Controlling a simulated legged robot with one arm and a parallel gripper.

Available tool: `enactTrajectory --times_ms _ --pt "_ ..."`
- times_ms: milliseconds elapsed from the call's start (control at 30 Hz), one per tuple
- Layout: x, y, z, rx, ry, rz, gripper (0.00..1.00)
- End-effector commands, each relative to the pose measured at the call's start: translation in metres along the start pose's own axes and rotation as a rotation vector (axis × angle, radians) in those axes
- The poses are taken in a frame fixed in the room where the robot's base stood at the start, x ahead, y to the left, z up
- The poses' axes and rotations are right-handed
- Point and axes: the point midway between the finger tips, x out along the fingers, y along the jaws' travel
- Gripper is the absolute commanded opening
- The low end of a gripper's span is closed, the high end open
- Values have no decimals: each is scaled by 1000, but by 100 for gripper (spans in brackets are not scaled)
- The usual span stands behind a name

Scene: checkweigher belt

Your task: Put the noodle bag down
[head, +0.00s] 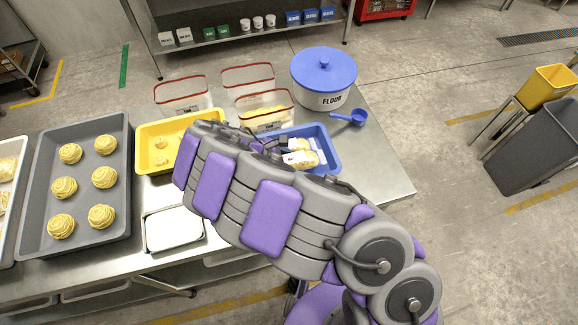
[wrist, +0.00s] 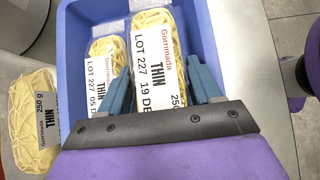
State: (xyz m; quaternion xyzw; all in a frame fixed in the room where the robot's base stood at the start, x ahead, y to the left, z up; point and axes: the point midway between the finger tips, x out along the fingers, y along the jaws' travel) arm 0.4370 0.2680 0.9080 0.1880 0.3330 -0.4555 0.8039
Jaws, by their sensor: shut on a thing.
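My gripper (wrist: 161,66) has its two blue fingers shut on a noodle bag (wrist: 157,40), one finger on each side. The bag is clear with pale yellow noodles and a white label reading THIN, LOT 227, 19 DE. It is inside the blue tray (wrist: 240,45); I cannot tell whether it touches the tray floor. A second noodle bag (wrist: 104,48), labelled LOT 227 05 DE, lies just left of it in the tray, partly behind the left finger. In the head view my arm hides most of the gripper; the blue tray (head: 333,157) shows beyond it.
A clear red-rimmed bin (head: 265,122) holds yellow contents. A flour tub (head: 323,98), blue scoop (head: 350,118), yellow tray (head: 144,160) and grey tray of noodle nests (head: 82,204) share the steel table. Bare steel shows right of the tray.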

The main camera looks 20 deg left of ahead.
Motion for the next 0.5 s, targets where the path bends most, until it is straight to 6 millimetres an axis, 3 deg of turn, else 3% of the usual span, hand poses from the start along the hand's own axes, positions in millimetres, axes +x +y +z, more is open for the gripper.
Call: enactTrajectory --times_ms 500 --pt "5 0 -5 0 0 -1 23"
